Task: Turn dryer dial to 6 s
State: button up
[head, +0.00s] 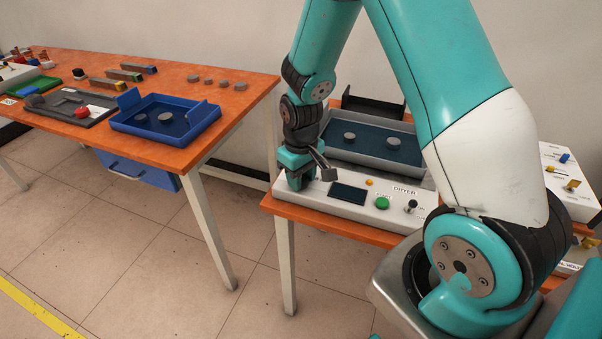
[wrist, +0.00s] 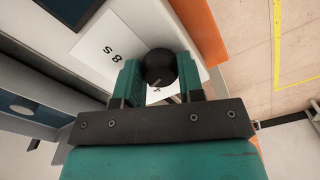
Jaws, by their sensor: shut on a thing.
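The dryer (head: 360,204) is a white panel at the front of the orange table, with a dark display (head: 348,194), a green START button (head: 382,203) and a small switch (head: 410,206). My gripper (head: 296,183) points down at the panel's left end. In the wrist view my gripper (wrist: 160,85) is shut on a round black dial (wrist: 159,67), one teal finger on each side. A light pointer line shows on the dial's near side. A printed "8 s" label (wrist: 112,54) is on the panel beside it. Other dial labels are mostly hidden by the fingers.
Behind the panel stands a grey tray (head: 330,153) with grey discs. A second orange table (head: 225,88) at left holds a blue tray (head: 163,119) and several small parts. White boxes with switches (head: 572,184) stand at right. Open floor lies between the tables.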

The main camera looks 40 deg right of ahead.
jog(key=shift+m+p, duration=0.4)
jog(key=shift+m, duration=1.6)
jog(key=o, duration=0.9)
notch_tip(320, 180, up, 18)
jog(key=shift+f+p, duration=0.25)
jog(key=shift+p, duration=0.2)
